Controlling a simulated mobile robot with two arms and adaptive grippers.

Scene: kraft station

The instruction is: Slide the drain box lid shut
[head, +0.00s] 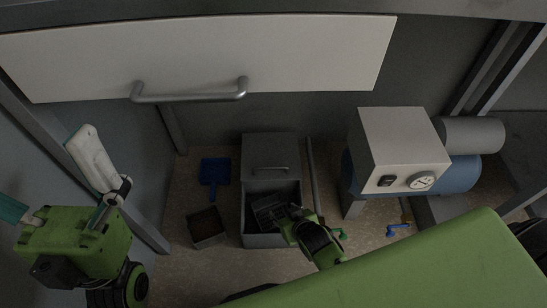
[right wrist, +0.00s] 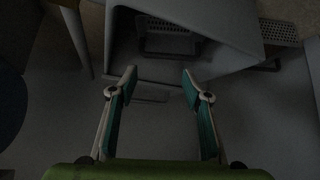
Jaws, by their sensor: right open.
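The grey drain box (head: 285,240) stands on the floor in the middle of the head view. Its lid (head: 270,149), with a bar handle (head: 270,169), covers the back part. The front part is open and shows a dark basket (head: 268,208) inside. My right gripper (right wrist: 160,80) is open and empty in the right wrist view, with a grey box wall (right wrist: 225,32) beyond its fingertips. In the head view its wrist is over the box's front right corner, and the fingers are mostly hidden. My left gripper (head: 50,187) is spread open at the left, away from the box.
A blue dustpan (head: 214,172) and a small dark open bin (head: 206,226) are left of the box. A pale machine with a gauge (head: 400,140) and a blue tank (head: 461,173) stand at the right. A white panel with a handle (head: 200,60) spans above.

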